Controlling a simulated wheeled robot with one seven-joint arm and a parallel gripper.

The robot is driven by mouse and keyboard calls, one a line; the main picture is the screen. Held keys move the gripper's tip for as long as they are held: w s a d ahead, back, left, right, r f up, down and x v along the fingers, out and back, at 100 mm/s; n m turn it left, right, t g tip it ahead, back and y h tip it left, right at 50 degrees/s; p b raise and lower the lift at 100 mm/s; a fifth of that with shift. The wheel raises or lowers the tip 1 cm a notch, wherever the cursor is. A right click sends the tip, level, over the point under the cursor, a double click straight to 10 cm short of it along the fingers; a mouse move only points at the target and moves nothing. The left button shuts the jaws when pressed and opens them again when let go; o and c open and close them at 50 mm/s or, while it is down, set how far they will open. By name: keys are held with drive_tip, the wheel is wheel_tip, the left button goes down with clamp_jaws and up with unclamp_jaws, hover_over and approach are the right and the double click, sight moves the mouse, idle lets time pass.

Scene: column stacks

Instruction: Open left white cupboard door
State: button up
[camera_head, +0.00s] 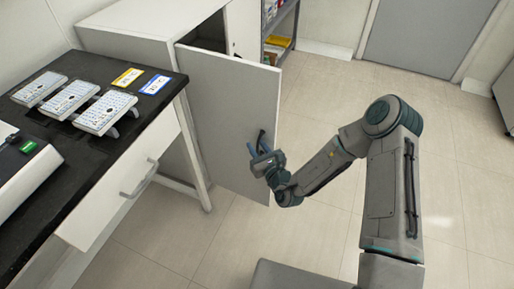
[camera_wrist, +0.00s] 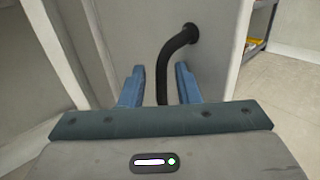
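The white cupboard (camera_head: 138,22) stands at the back left. Its left door (camera_head: 228,115) is ajar, swung out toward me, with a dark gap showing at the top behind it. The door fills the middle of the wrist view (camera_wrist: 110,30). A black curved handle (camera_wrist: 170,55) is on the door's face. My gripper (camera_head: 258,146) is at the handle. In the wrist view its two blue fingers (camera_wrist: 160,88) are apart, one on each side of the handle, with gaps visible between. Contact with the handle cannot be seen.
A black-topped bench (camera_head: 95,150) with several white racks (camera_head: 105,110) and a drawer with a handle (camera_head: 140,178) stands close on the left. A shelf unit (camera_head: 282,35) stands beyond the door. The floor (camera_head: 330,105) to the right is clear.

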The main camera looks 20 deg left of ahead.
drive_tip(key=shift+d, duration=0.1)
drive_tip(key=p+v, duration=0.2)
drive_tip(key=v, duration=1.1)
drive_tip(key=shift+s+d, duration=0.3)
